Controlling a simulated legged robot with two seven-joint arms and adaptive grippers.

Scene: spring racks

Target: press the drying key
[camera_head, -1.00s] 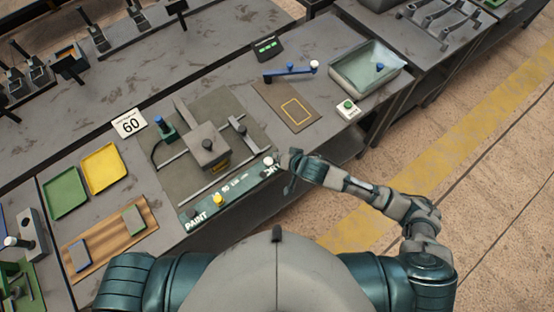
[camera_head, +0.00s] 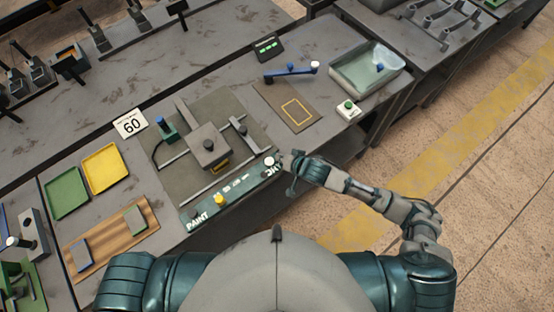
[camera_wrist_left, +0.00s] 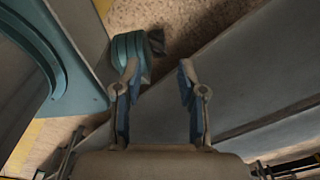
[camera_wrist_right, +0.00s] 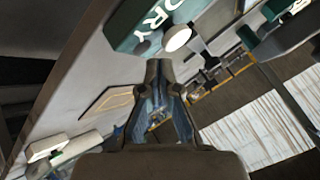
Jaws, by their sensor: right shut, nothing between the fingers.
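The drying key is a round white button (camera_head: 269,161) at the right end of a dark green strip (camera_head: 238,188) lettered PAINT and DRY. In the right wrist view the white button (camera_wrist_right: 177,38) stands beside the letters DRY, just beyond my fingertips. My right gripper (camera_head: 282,161) is right beside the button, at the strip's right end; in the right wrist view its fingers (camera_wrist_right: 158,66) are together and empty. I cannot tell whether they touch the button. My left gripper (camera_wrist_left: 158,72) is open and empty in the left wrist view, and hidden in the head view.
A yellow button (camera_head: 219,199) sits near PAINT on the same strip. Behind the strip is a fixture with a grey block (camera_head: 209,145). Green and yellow trays (camera_head: 101,187) lie left.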

